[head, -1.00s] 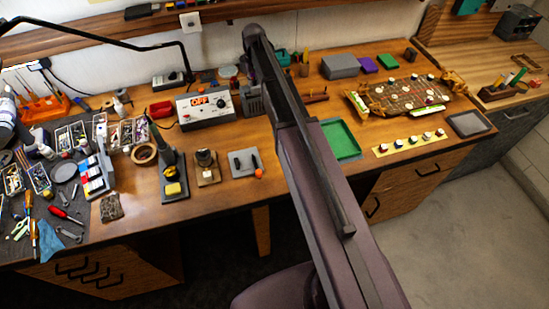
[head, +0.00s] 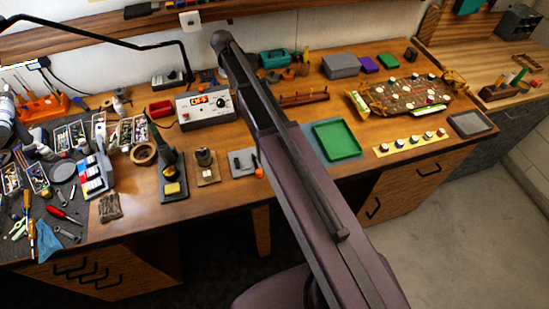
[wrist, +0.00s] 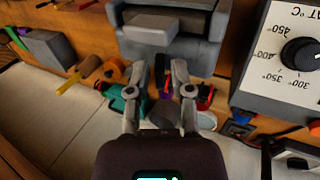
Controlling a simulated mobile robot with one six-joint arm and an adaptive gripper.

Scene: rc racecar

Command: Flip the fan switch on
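A dark grey boxy device (wrist: 210,50) with a lighter grey block on its face stands just beyond my gripper (wrist: 160,70) in the wrist view. It may be the fan, but I cannot make out a switch on it. My gripper is open, its two fingers apart with nothing held between them. In the head view my own arm hides the gripper and most of that device. The white control station (head: 207,105) with a glowing orange display and a dark knob stands left of my arm. Its dial also shows upside down in the wrist view (wrist: 285,60).
A green tray (head: 337,141) lies right of my arm. A teal box (head: 273,58) and a grey box (head: 341,66) stand at the back. A soldering-iron stand (head: 172,180) is at the front left. Tools crowd the bench's left side.

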